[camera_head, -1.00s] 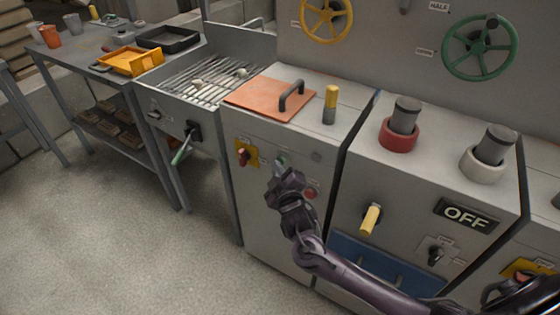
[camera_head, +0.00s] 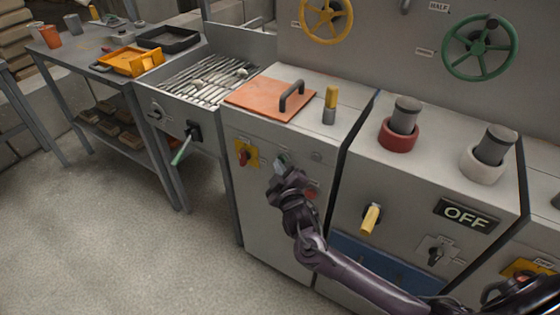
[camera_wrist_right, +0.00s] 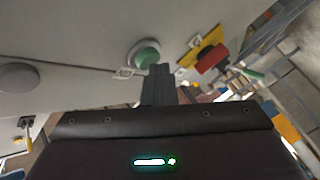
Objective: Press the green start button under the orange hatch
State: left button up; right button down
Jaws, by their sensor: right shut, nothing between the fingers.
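The orange hatch (camera_head: 270,98) lies shut on top of the grey cabinet, with a dark handle on it. In the right wrist view the round green button (camera_wrist_right: 148,54) in its pale ring sits on the cabinet front panel. My right gripper (camera_head: 284,170) is at that panel below the hatch, and in the head view it covers most of the button. In the right wrist view the fingers of the gripper (camera_wrist_right: 158,75) are shut and empty, their tips close to the lower edge of the button. I cannot tell whether they touch it. My left gripper is not in view.
A red switch on a yellow plate (camera_head: 245,154) is left of the button. A lever with a green grip (camera_head: 182,150) sticks out at the left. Open floor lies in front.

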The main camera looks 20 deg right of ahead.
jog(key=shift+s+a+p, duration=0.4)
jog(key=shift+s+a, duration=0.15)
jog(key=shift+a, duration=0.05)
jog(key=shift+a, duration=0.1)
jog(key=s+a+p, duration=0.1)
jog(key=a, duration=0.1)
jog(key=s+a, duration=0.1)
jog(key=s, duration=0.1)
jog(key=shift+a+p, duration=0.4)
jog(key=shift+f, duration=0.1)
dwell(0.5)
